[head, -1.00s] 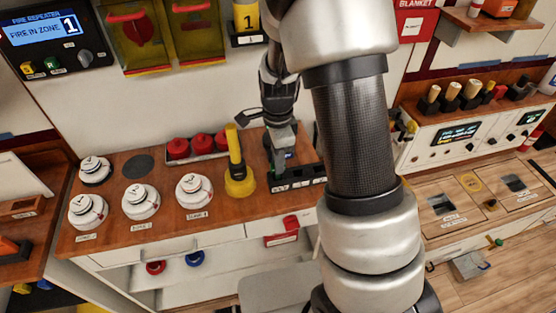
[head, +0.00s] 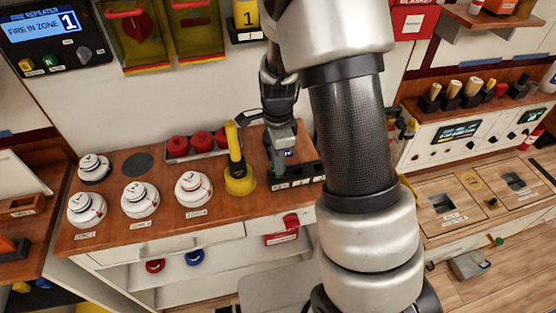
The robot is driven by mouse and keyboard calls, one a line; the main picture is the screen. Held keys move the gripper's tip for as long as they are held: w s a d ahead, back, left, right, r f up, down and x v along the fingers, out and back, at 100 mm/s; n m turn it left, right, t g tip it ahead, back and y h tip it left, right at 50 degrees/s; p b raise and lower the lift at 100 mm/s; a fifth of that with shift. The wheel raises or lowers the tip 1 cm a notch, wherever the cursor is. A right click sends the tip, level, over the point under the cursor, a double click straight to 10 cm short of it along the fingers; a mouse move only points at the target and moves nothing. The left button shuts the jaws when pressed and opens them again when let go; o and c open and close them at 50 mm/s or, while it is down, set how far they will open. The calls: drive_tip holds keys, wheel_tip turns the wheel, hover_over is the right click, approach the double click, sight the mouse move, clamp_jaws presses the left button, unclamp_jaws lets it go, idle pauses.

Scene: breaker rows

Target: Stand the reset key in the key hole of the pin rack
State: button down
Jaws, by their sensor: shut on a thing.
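The pin rack (head: 298,180) is a low black block with small white labels along its front, at the right end of the wooden counter. My gripper (head: 279,168) points down at the left part of the rack. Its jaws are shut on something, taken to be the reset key. The key is too small and too covered by the fingers to make out clearly. I cannot tell whether its lower end touches the rack or is in the key hole.
A yellow upright tool on a round base (head: 238,180) stands just left of the gripper. Red domes in a tray (head: 200,142) are behind it. White detectors (head: 140,200) line the counter's left side. A panel with a display (head: 457,132) is at the right.

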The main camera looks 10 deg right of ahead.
drive_tip(key=shift+f+b, duration=0.5)
drive_tip(key=shift+f, duration=0.45)
drive_tip(key=c, duration=1.7)
unclamp_jaws()
drive_tip(key=shift+o, duration=0.2)
wheel_tip(320, 180, up, 18)
drive_tip(key=p, duration=0.1)
drive_tip(key=shift+f, duration=0.2)
drive_tip(key=s+r+n+t+p, duration=0.1)
drive_tip(key=s+r+n+t, duration=0.1)
drive_tip(key=s+r+n, duration=0.5)
drive_tip(key=s+r+n+t+p, duration=0.2)
drive_tip(key=s+r+n, duration=0.4)
drive_tip(key=s+n, duration=0.5)
drive_tip(key=shift+s+r+t+p, duration=0.2)
drive_tip(key=shift+r+t+p, duration=0.15)
drive_tip(key=shift+t, duration=0.45)
